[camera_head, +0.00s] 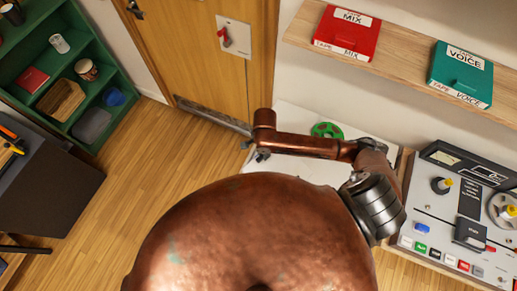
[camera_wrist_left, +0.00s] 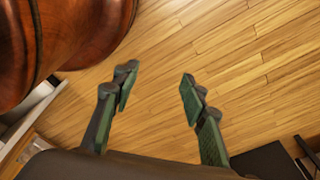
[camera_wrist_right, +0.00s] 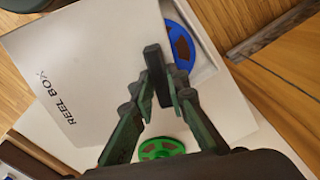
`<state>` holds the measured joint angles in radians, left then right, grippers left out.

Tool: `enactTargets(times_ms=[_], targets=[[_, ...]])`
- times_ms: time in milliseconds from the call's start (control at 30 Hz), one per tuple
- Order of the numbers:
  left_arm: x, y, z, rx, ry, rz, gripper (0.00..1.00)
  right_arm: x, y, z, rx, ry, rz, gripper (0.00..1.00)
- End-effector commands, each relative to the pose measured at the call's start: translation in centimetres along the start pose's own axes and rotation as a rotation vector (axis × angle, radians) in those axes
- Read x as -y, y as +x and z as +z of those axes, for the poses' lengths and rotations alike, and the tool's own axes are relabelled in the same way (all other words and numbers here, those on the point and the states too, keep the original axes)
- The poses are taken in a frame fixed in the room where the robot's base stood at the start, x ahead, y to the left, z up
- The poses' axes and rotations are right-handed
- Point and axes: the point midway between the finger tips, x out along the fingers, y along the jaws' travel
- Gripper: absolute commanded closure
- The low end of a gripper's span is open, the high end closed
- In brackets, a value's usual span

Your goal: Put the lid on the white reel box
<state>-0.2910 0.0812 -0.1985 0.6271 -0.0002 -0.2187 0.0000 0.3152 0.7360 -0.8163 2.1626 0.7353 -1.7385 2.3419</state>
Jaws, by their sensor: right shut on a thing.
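The white lid (camera_wrist_right: 80,75), printed "REEL BOX", fills the left and middle of the right wrist view. It lies over part of the open white reel box (camera_wrist_right: 208,65), turned and offset from it. A blue reel (camera_wrist_right: 180,45) shows in the uncovered part of the box. My right gripper (camera_wrist_right: 158,92) is shut on the lid's dark upright handle (camera_wrist_right: 153,57). In the head view the right gripper (camera_head: 258,153) is over the white worktop, and my arm hides most of the box and lid. My left gripper (camera_wrist_left: 155,85) is open and empty above the wooden floor.
A green reel (camera_head: 327,130) lies on the white worktop beside the box. A tape machine (camera_head: 455,215) stands at the right. Red (camera_head: 347,32) and teal (camera_head: 461,73) tape boxes sit on a wall shelf. A wooden door (camera_head: 195,55) is behind; a green shelf unit (camera_head: 75,120) stands left.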

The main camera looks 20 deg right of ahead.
Motion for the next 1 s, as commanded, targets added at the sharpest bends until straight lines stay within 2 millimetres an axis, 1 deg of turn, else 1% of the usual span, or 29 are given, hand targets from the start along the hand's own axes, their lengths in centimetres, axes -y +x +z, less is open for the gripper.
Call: enactTargets(times_ms=[33, 133, 200, 300, 400, 633, 700, 800, 900, 1000], targets=[[-0.1, 0.0, 0.3, 0.004, -0.001, 0.001, 0.6, 1.3, 0.4, -0.5, -0.003, 0.003, -0.001, 1.0], [-0.2, -0.1, 0.7, 0.01, -0.002, 0.002, 0.6, 3.5, 1.5, -1.3, -0.004, 0.001, -0.001, 1.0], [-0.3, 0.0, 1.2, 0.015, -0.003, 0.003, 0.6, 4.4, 3.1, -1.6, -0.002, 0.001, 0.003, 1.0], [-0.4, 0.1, 1.7, 0.022, -0.003, 0.004, 0.6, 5.7, 4.8, -1.9, -0.001, 0.0, 0.001, 1.0], [-0.4, 0.1, 1.9, 0.025, -0.003, 0.004, 0.6, 6.7, 5.9, -2.3, -0.001, -0.001, 0.001, 1.0], [-0.4, 0.2, 1.6, 0.021, -0.002, 0.004, 0.6, 7.9, 7.4, -2.6, -0.001, -0.002, 0.0, 1.0], [-0.4, 0.3, 1.5, 0.02, -0.002, 0.004, 0.6, 7.7, 8.5, -2.6, 0.0, -0.002, 0.003, 1.0], [-0.4, 0.3, 1.4, 0.018, -0.001, 0.004, 0.6, 7.7, 9.8, -2.6, -0.001, -0.002, 0.002, 1.0], [-0.4, 0.4, 1.3, 0.017, -0.001, 0.004, 0.6, 7.8, 10.2, -2.6, -0.001, -0.003, -0.001, 1.0], [-0.4, 0.3, 1.2, 0.015, -0.001, 0.004, 0.6, 7.8, 10.3, -2.6, 0.0, -0.003, -0.001, 1.0]])
